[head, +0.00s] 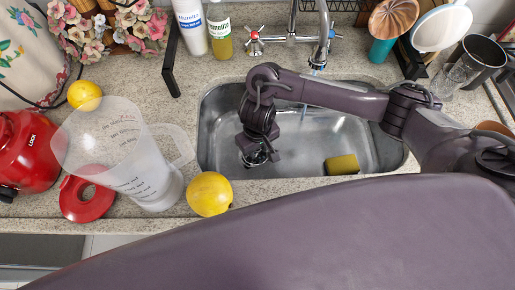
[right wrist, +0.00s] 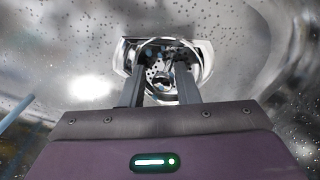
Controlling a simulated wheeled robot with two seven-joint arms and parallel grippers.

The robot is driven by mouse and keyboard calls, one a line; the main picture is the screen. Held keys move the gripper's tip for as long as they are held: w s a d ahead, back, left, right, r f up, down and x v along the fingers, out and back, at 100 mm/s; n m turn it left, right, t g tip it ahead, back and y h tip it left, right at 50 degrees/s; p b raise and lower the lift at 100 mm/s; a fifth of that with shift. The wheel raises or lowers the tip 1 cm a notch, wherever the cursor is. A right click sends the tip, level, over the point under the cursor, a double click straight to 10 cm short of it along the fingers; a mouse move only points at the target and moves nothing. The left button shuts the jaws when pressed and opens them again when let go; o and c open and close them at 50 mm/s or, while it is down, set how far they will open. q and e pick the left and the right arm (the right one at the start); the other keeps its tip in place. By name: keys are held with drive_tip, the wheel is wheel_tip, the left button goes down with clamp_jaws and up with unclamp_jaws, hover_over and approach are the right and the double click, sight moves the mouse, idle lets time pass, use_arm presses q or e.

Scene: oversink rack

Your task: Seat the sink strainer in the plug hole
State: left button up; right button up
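The metal sink (head: 310,150) is in the middle of the head view. My right gripper (head: 262,154) points down low over the left part of its basin. In the right wrist view its two dark fingers (right wrist: 161,78) stand apart, with a gap between them. Beyond and between them is a shiny round metal piece with small holes, which looks like the strainer (right wrist: 160,66). A bright ring surrounds it. I cannot tell whether it sits in the plug hole, which is hidden. My left gripper is not in view.
A yellow sponge (head: 342,165) lies in the basin's front right. The faucet (head: 322,45) stands behind the sink. A clear jug (head: 128,150), a lemon-yellow fruit (head: 209,194) and a red lid (head: 86,200) crowd the left counter. A dark cup (head: 480,55) stands at the right.

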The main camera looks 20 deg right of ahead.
wheel_tip(320, 180, up, 12)
drive_tip(key=p, duration=0.6)
drive_tip(key=shift+a+f+p, duration=0.2)
drive_tip(key=shift+p, duration=0.15)
